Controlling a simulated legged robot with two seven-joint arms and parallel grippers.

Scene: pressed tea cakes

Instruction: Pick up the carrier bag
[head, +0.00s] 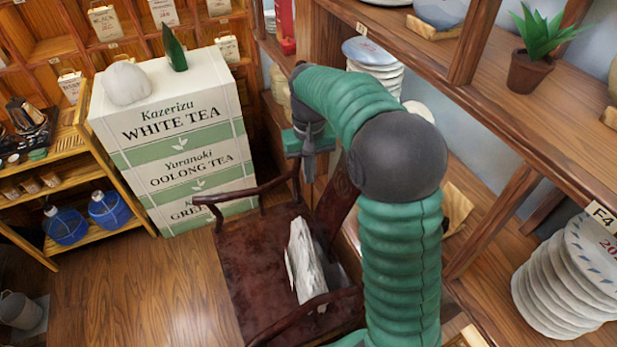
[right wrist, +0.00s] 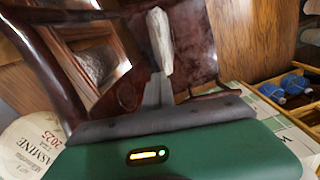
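A narrow, whitish, crumpled thing that looks like the carrier bag (head: 303,262) stands on the seat of the dark wooden chair (head: 245,265). In the right wrist view the whitish bag (right wrist: 160,42) shows just past the fingers, with the chair around it. My right gripper (head: 310,172) is above the chair's back edge, pointing down, apart from the bag. In the right wrist view the gripper (right wrist: 158,92) shows one grey wedge in front of the green body; I cannot tell whether it is open or shut. Nothing shows held. My left gripper is not in view.
The chair's curved armrests (head: 240,188) flank the seat. A tall tea box (head: 175,135) stands behind it, bearing a white lump (head: 126,84). Shelves with stacked tea cakes (head: 560,285) and a potted plant (head: 530,70) line the right. Floor at the left (head: 130,290) is clear.

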